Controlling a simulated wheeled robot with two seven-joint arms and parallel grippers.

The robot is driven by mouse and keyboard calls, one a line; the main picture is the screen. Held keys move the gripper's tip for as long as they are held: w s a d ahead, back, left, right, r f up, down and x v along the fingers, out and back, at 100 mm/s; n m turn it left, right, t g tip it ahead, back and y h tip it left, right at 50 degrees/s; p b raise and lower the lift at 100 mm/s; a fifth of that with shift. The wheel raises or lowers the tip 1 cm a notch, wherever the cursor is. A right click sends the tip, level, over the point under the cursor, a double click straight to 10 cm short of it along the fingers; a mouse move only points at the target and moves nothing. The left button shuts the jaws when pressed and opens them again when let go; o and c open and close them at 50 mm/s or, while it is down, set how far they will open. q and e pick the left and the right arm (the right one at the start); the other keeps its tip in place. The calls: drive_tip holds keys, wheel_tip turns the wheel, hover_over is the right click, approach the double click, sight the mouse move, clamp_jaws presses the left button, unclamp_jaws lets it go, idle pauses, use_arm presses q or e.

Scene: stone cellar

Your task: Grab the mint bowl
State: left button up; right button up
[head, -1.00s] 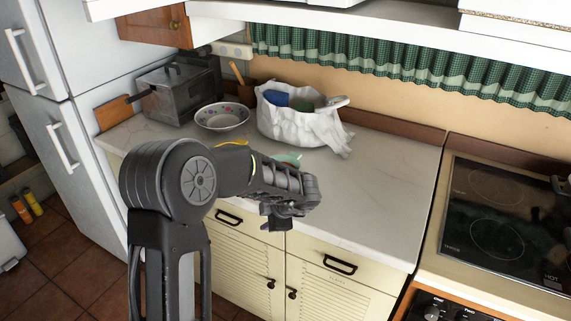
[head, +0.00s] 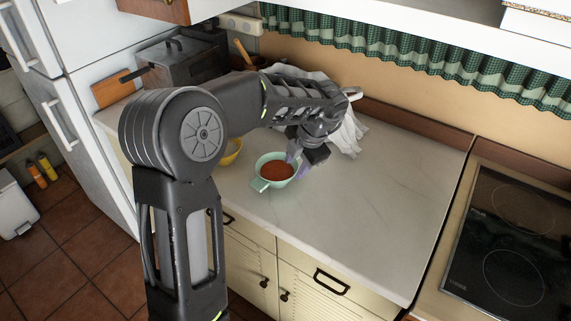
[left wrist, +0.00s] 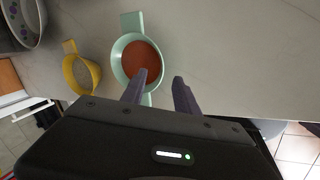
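The mint bowl (head: 262,162) stands upright on the pale countertop, with something reddish-orange inside. One handle points to the front left; it also shows in the left wrist view (left wrist: 117,66), with a handle at its far side and part of another near my fingers. My left gripper (head: 298,163) is at the bowl's right side, pointing down. In the left wrist view its two dark fingers (left wrist: 159,92) are apart, one overlapping the bowl's near rim and the other beyond its right side. I cannot tell whether they touch it. My right gripper is not in view.
A yellow bowl (head: 233,150) stands left of the mint bowl, partly behind my arm; it also shows in the left wrist view (left wrist: 70,66). A patterned bowl (left wrist: 38,38) is farther left. A white bag (head: 350,130) lies behind my arm. The counter to the right is clear.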

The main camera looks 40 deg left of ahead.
sight(289, 177)
use_arm(q)
drive_tip(key=shift+s+x, duration=0.25)
drive_tip(key=shift+x, duration=0.95)
drive_tip(key=shift+p+x, duration=0.75)
drive_tip(key=shift+x, duration=1.85)
drive_tip(key=shift+s, duration=0.1)
drive_tip(key=shift+c, duration=0.3)
clamp_jaws()
